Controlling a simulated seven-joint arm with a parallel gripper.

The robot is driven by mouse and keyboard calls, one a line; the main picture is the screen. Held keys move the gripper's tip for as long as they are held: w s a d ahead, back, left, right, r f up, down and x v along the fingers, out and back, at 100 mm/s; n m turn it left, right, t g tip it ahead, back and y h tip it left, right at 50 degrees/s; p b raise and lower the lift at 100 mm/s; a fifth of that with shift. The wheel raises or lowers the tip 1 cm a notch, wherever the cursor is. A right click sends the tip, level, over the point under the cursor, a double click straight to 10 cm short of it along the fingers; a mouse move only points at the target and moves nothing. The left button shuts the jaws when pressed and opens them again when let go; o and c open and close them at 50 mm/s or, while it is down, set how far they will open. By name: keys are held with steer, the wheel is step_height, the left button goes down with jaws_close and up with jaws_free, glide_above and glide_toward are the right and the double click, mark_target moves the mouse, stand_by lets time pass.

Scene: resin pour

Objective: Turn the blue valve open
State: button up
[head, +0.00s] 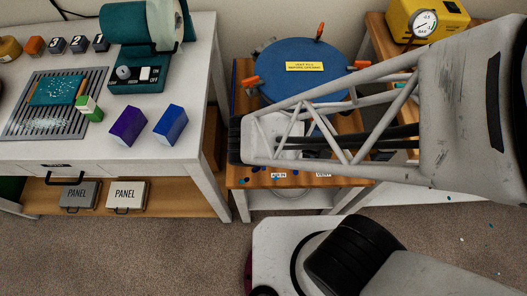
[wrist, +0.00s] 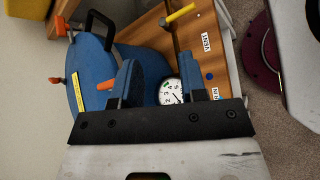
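I cannot make out the blue valve for certain; a small blue patch (wrist: 215,91) shows by a partly hidden label beside my right-hand finger in the wrist view. My gripper (wrist: 160,82) is open, its two fingers apart over the wooden stand (wrist: 226,72). A white dial gauge (wrist: 170,92) shows between the fingers, and no thing is clearly held. The blue pressure pot (wrist: 88,65) is left of the fingers. In the head view its blue lid (head: 285,62) shows behind my arm, which hides much of the stand top.
A yellow lever (wrist: 180,14) is near the VENT label (wrist: 207,43). Orange clamps (head: 250,82) stick out around the pot's lid. A white workbench (head: 190,130) with coloured boxes stands left. A yellow pump with a gauge (head: 424,24) stands at the back right.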

steer(key=s+a+f+n+t+y, duration=0.3)
steer(key=a+f+n+t+y, duration=0.2)
steer(key=f+n+t, duration=0.2)
steer(key=s+a+f+n+t+y, duration=0.3)
steer(key=a+f+n+t+y, duration=0.2)
steer(key=f+n, duration=0.4)
steer(key=a+n+t, duration=0.1)
steer(key=n+t, duration=0.1)
steer(key=n, duration=0.1)
steer(key=shift+s+a+f+n, duration=0.15)
steer(key=shift+s+f+n, duration=0.05)
steer(key=shift+f+n, duration=0.1)
steer(key=shift+w, duration=0.45)
steer(key=shift+w, duration=3.35)
steer(key=shift+w, duration=0.15)
jaws_close()
